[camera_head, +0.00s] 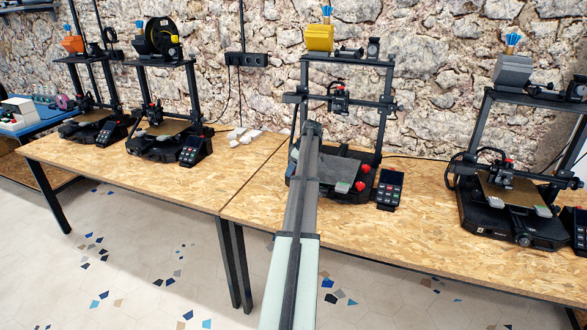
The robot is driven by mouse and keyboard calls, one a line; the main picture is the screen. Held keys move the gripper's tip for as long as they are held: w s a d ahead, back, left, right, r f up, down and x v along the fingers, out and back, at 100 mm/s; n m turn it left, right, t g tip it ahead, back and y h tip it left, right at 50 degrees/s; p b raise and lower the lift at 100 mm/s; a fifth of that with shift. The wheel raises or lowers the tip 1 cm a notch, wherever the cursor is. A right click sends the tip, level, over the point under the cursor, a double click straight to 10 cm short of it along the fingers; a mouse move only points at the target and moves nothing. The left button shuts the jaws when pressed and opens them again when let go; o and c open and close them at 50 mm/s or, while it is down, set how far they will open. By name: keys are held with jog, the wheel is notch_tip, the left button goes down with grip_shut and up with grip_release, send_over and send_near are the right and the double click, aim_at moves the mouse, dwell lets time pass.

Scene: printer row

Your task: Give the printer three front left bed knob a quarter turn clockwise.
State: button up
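The third printer from the left (378,125), which I take to be printer three, stands on the wooden table behind my arm. It has a dark frame, a grey bed (340,168) and a yellow box on top. Two red knobs show at the right side of its bed, an upper one (365,169) and a lower one (361,186). The front left part of the bed is hidden behind my arm, and I see no knob there. My arm rises from the bottom of the picture to a dark joint in front of this printer. My gripper does not show; the arm seems to hide it.
A control panel (390,189) stands right of this printer. Another printer (510,205) is at the right, and two more (163,138) (92,122) are at the left. Small white pieces (240,136) lie on the table (235,172). Bare table lies left of my arm.

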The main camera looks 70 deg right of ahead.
jog(key=c, duration=1)
jog(key=shift+a+m+h, duration=0.25)
jog(key=shift+m+h, duration=0.05)
jog(key=shift+m, duration=0.7)
jog(key=shift+m+g+h, duration=0.4)
jog(key=shift+m+h, duration=0.1)
jog(key=shift+m, duration=0.9)
jog(key=o, duration=1)
jog(key=shift+w, duration=0.1)
jog(key=shift+o, duration=0.2)
jog(key=shift+d+n, duration=0.1)
jog(key=shift+n, duration=0.2)
